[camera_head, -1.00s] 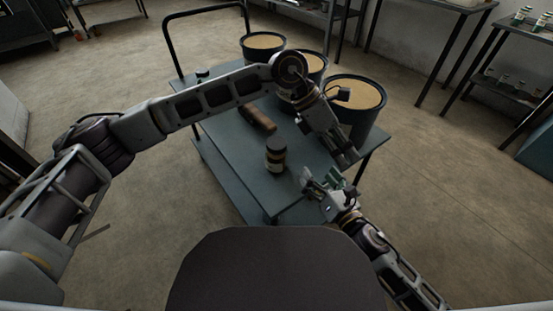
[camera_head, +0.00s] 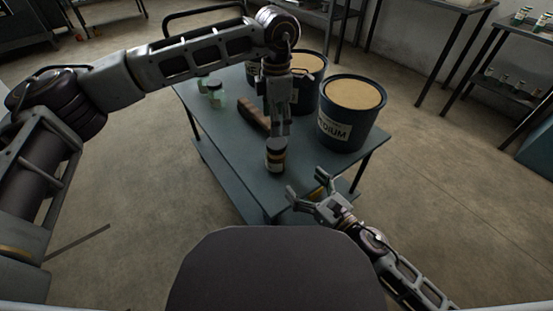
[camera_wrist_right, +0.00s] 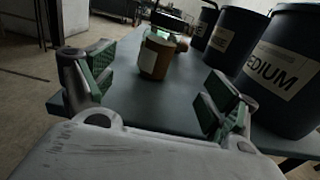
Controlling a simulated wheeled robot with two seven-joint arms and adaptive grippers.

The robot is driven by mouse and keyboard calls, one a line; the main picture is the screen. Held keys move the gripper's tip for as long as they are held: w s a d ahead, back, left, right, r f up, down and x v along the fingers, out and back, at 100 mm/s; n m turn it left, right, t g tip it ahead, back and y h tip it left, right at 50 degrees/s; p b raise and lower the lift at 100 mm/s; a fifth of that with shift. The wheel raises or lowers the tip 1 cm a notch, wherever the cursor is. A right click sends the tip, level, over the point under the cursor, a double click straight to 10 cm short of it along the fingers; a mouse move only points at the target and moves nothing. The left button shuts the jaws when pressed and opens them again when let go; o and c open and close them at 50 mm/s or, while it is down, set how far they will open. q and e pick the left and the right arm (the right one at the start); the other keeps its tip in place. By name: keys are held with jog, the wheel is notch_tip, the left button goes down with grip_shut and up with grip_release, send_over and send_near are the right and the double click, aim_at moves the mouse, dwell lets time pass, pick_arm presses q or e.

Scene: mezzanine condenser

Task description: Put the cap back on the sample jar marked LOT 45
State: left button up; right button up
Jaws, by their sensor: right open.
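My left gripper (camera_head: 279,130) points down right over the jar's top. Its fingertips are at or just above the dark top; I cannot tell whether they touch it. My right gripper (camera_head: 306,184) is open and empty at the cart's front right edge, apart from the jar. It also shows in the right wrist view (camera_wrist_right: 160,88).
The blue-grey cart (camera_head: 225,150) carries a brown block (camera_head: 252,114) behind the jar and small pale green jars (camera_head: 215,94) at the back left. Black buckets of tan material, one marked MEDIUM (camera_head: 343,135), line its right side. Tables with small jars stand at the right.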

aim_at(276, 155)
jog(key=shift+w+a, duration=0.15)
jog(key=shift+w, duration=0.05)
dwell(0.4)
jog(key=shift+x, duration=6.65)
grip_shut()
pick_arm(q)
jog(key=shift+n, duration=2.2)
jog(key=shift+f, duration=0.15)
jog(key=shift+f, duration=3.9)
